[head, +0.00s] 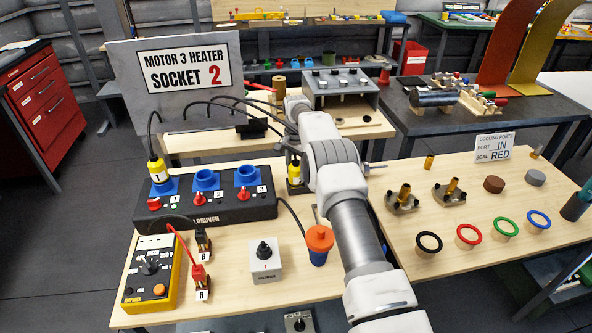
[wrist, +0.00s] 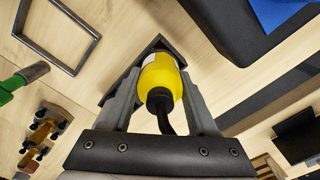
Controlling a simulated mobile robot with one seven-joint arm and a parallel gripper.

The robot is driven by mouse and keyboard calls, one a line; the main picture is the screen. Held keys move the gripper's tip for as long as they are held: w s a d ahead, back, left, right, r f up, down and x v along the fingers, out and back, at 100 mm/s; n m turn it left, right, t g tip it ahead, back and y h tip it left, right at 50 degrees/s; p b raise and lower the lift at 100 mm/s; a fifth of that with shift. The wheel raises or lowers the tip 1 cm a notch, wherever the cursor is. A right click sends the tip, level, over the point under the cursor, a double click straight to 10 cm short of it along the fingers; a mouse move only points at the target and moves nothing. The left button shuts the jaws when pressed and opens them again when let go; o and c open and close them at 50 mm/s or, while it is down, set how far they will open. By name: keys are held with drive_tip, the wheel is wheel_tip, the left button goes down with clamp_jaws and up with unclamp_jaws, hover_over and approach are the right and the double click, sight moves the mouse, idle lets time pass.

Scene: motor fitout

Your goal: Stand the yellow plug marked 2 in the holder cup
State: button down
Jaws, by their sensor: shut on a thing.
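The yellow plug marked 2 (head: 294,171) is in the head view, just left of my arm, with its cable running up from it. In the wrist view the yellow plug (wrist: 162,76) sits between the two fingers of my gripper (wrist: 159,88), which is shut on it. The holder cup (head: 297,188) is a dark square box right below the plug. In the wrist view the dark rim of the cup (wrist: 126,83) shows around and behind the plug. The plug looks roughly upright over or in the cup; how deep it sits is hidden.
The socket block (head: 208,207) with three blue sockets stands left of the cup; a yellow plug marked 1 (head: 158,171) is in its left socket. A grey switch box (head: 265,262) and an orange-capped blue part (head: 320,245) stand in front. A flat square frame (wrist: 57,33) lies near the cup.

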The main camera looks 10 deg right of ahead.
drive_tip(key=shift+c, duration=0.5)
unclamp_jaws()
wheel_tip(320, 180, up, 17)
drive_tip(key=p, duration=0.5)
drive_tip(key=shift+r, duration=0.2)
drive_tip(key=shift+r, duration=0.1)
